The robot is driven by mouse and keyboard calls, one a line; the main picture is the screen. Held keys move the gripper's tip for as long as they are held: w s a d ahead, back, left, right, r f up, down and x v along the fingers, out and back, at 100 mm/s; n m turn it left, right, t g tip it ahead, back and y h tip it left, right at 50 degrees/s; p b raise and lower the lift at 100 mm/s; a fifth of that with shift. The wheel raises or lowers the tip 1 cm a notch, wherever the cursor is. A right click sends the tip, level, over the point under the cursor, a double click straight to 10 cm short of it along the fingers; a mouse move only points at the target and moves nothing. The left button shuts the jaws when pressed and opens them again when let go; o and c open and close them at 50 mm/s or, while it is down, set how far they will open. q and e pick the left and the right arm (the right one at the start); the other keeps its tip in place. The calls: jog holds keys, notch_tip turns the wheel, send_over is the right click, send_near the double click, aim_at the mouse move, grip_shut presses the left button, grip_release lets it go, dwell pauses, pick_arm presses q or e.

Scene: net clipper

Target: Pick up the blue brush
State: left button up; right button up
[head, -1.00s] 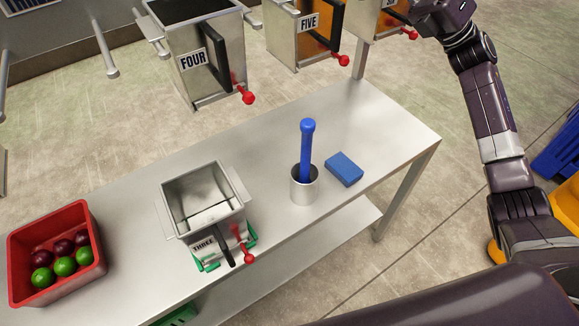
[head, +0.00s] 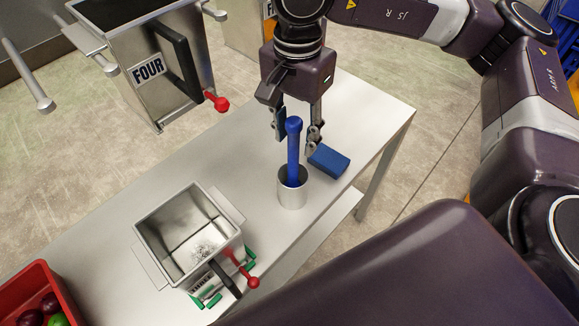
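The blue brush (head: 293,150) stands handle up in a metal cup (head: 292,192) on the steel table. Its lower end is hidden inside the cup. My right gripper (head: 296,143) points down over the table at the brush, with its fingers apart. One finger is left of the brush's round top and the other is right of it. The fingers look open, and I cannot tell whether either touches the handle. My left gripper is not in view.
A blue block (head: 328,160) lies right of the cup, close to the right finger. An open metal box with a red lever (head: 190,240) stands left of the cup. A red bin (head: 38,292) holds fruit. Container FOUR (head: 150,65) hangs behind the table.

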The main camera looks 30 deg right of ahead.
aim_at(293, 157)
notch_tip(293, 157, down, 6)
jog(key=shift+w+f+p, duration=0.1)
jog(key=shift+f+p, duration=0.1)
jog(key=shift+p, duration=0.8)
jog(key=shift+a+f, duration=0.1)
jog(key=shift+f, duration=0.05)
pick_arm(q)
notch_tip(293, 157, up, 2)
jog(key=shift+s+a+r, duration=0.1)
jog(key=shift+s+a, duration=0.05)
pick_arm(e)
grip_shut()
